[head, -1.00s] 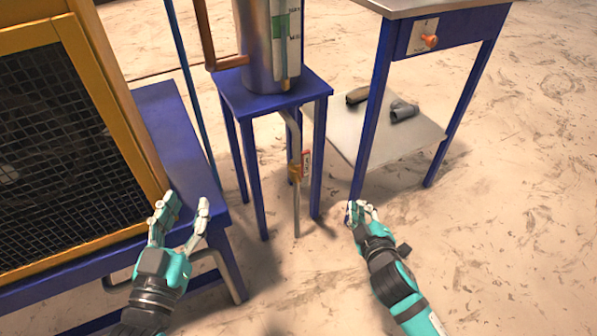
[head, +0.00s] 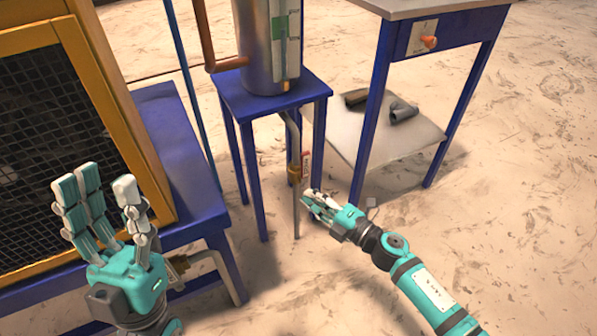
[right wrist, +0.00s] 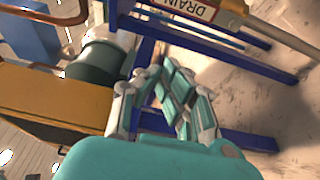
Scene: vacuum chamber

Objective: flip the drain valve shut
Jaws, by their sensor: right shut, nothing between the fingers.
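The drain valve (head: 293,173) is a small brass fitting on a thin grey pipe (head: 296,215) under the blue stand. A red and white tag (head: 306,166) is on its right side. In the right wrist view a label reading "DRAIN" (right wrist: 190,9) shows at the top, beside the pipe (right wrist: 270,36). My right gripper (head: 308,198) is shut and empty, just below and right of the valve; I cannot tell whether it touches the tag or pipe. My left gripper (head: 100,195) is open and empty, fingers up, in front of the yellow-framed cage.
A metal cylinder (head: 262,50) stands on the blue stand (head: 230,95). The yellow-framed mesh cage (head: 160,195) is at left on a blue table. A table with an orange knob (head: 429,42) and a low shelf (head: 365,140) is at right. Floor at right is clear.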

